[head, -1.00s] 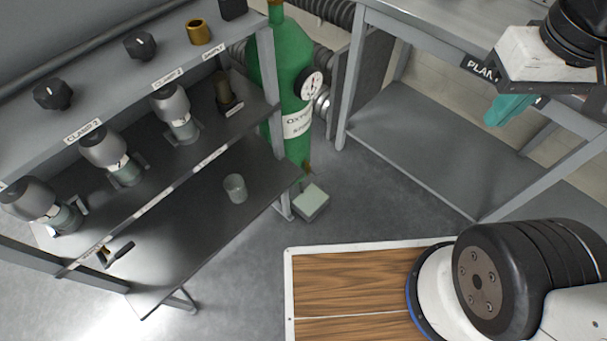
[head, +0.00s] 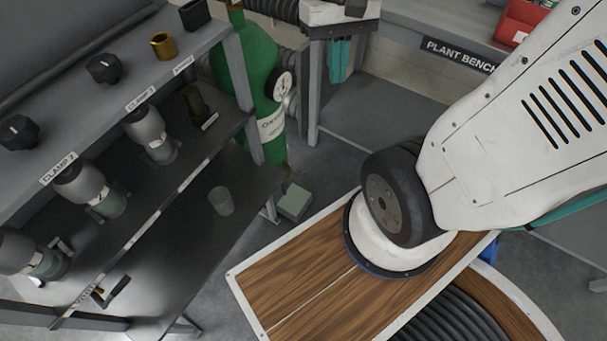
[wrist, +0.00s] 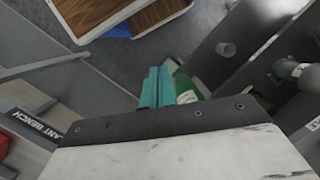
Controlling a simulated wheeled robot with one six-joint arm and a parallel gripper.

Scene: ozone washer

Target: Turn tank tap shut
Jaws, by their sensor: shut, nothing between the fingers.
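A green gas tank (head: 250,65) with a white label and a round dial gauge (head: 280,85) stands behind the shelf rack in the head view. Its top fitting is cut off by the frame edge. A black lever handle (head: 118,287) with a brass-coloured part sits at the rack's front edge, lower left; I cannot tell which is the tank tap. My gripper (head: 340,60) has teal fingers, pointing down, right of the tank and apart from it. In the wrist view, my gripper (wrist: 156,88) is shut and empty, with part of the green tank (wrist: 184,86) beyond it.
The rack carries black knobs (head: 103,68), a brass cup (head: 162,45) and clamped grey bottles (head: 80,185). A clear beaker (head: 221,200) stands on its lower shelf. A pale box (head: 294,201) lies by the tank's foot. The plant bench (head: 445,52) is behind my arm.

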